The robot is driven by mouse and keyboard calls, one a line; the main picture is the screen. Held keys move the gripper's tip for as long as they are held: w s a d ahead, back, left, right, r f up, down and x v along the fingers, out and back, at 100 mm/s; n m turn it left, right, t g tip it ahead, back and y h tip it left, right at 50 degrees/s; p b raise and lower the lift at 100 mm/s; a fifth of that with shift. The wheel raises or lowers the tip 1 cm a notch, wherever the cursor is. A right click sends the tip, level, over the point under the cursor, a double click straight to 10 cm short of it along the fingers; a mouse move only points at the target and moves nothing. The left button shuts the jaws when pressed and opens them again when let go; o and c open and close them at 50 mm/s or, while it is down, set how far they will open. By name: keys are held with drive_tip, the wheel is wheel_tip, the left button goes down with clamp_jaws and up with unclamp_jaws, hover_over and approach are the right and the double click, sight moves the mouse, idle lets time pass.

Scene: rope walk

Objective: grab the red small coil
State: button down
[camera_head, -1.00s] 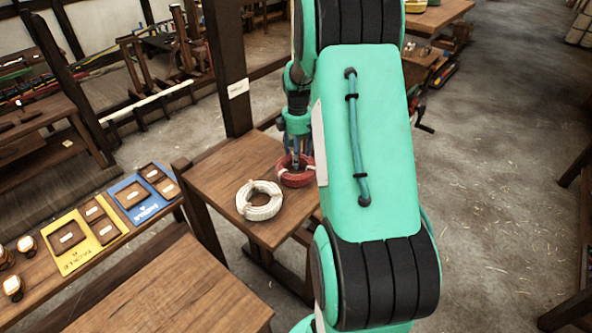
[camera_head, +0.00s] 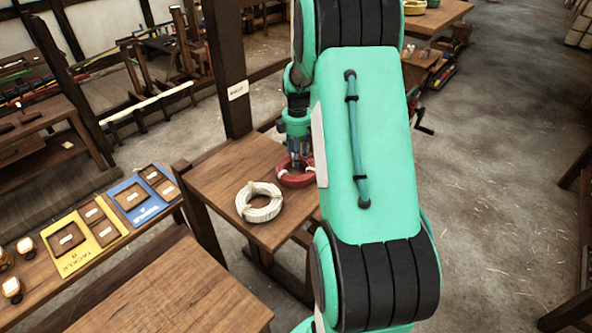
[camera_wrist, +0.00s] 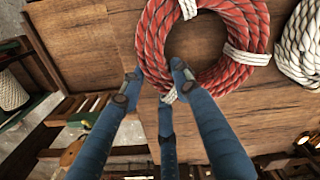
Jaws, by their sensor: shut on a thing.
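The red small coil (camera_head: 308,180) is a ring of red rope at the far right part of a wooden table, partly hidden by my arm. I cannot tell whether the coil is clear of the table top.
A white rope coil (camera_head: 241,203) lies close beside the red one on the wooden table (camera_head: 222,170). A dark post (camera_head: 228,65) with a small label rises behind. A bench at left carries yellow (camera_head: 69,262) and blue (camera_head: 150,209) tray boards.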

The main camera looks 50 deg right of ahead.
drive_tip(key=shift+r, duration=0.1)
drive_tip(key=shift+r, duration=4.95)
